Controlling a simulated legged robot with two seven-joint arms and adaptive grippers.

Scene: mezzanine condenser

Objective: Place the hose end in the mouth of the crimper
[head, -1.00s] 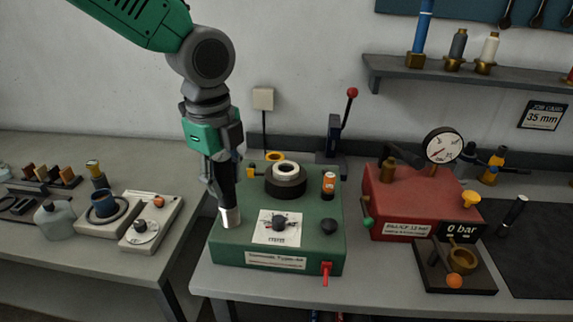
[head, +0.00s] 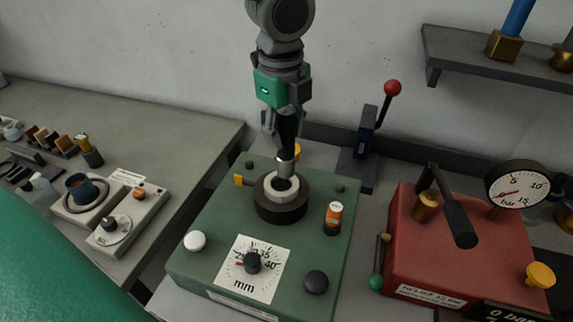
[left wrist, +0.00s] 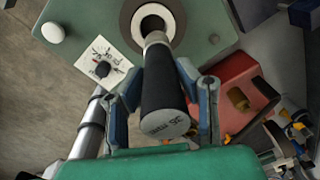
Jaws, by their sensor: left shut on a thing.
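My left gripper (head: 286,138) is shut on a black hose piece (left wrist: 163,85), which points down and has a bright metal sleeve (head: 285,164) at its lower end. The hose's near face in the left wrist view carries the marking 35 mm. The sleeve is at the crimper's round mouth (head: 281,203), a dark ring with a pale inner ring, overlapping its far side in the head view. I cannot tell whether its tip is inside or just above. The crimper (head: 207,243) is a green box with a dial (head: 252,263) in mm. My right gripper is out of view.
A red pump box (head: 400,235) with a gauge (head: 518,187) and a dark bar above it stands right of the crimper. A lever with a red knob (head: 392,88) stands behind. An orange-topped cylinder (head: 333,218) stands on the crimper. A grey bench (head: 170,135) is at left.

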